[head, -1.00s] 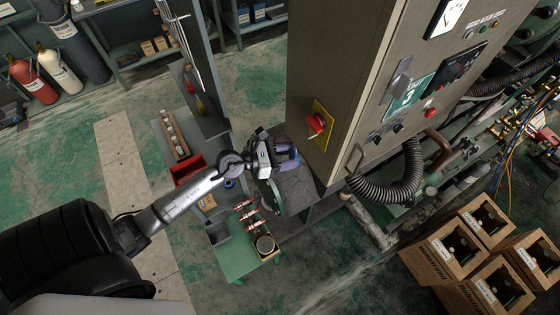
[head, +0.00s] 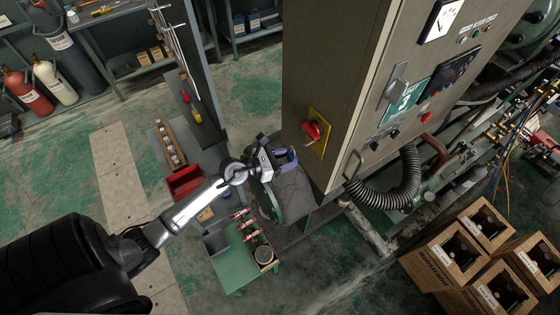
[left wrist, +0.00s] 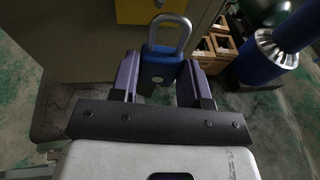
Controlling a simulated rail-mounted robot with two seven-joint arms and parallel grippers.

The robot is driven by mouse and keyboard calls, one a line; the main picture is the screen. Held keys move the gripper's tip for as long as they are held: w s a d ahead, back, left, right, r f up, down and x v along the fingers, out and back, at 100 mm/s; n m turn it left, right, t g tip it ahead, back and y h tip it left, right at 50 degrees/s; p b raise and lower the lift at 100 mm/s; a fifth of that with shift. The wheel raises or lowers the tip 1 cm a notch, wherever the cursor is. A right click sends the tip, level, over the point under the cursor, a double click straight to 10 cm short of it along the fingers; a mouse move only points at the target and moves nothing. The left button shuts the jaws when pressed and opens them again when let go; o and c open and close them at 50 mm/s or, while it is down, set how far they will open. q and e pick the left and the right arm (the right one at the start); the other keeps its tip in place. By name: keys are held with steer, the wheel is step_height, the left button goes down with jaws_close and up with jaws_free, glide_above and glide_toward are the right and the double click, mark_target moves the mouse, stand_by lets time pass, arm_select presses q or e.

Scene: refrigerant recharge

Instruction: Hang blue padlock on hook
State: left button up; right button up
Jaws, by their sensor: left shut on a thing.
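My left gripper (head: 285,158) is in the middle of the head view, close to the side of the grey control cabinet (head: 330,90). In the left wrist view, its purple-sided fingers (left wrist: 160,82) are shut on the blue padlock (left wrist: 161,70). The padlock is upright between them, with its grey metal shackle (left wrist: 168,28) pointing away from the gripper. In the head view, the fingers mostly hide the padlock. A yellow plate with a red rotary handle (head: 313,131) is on the cabinet side, above the gripper. I cannot make out the hook. My right gripper is not in view.
A green table (head: 232,262) with red-and-white items stands below the gripper. A red bin (head: 185,182) is to the left. A black corrugated hose (head: 398,195) hangs from the cabinet.

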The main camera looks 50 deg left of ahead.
arm_select(q)
steer(key=shift+w+d, duration=0.2)
steer(key=shift+w, duration=1)
steer(key=x, duration=0.1)
steer(key=b+x, duration=0.1)
steer(key=x, duration=0.1)
steer(key=shift+w+a+f+b, duration=0.15)
steer(key=shift+w+b, duration=0.2)
steer(key=shift+f, duration=0.1)
steer(key=o, duration=0.9)
steer(key=shift+b+v, duration=1.3)
steer(key=shift+v, duration=5.65)
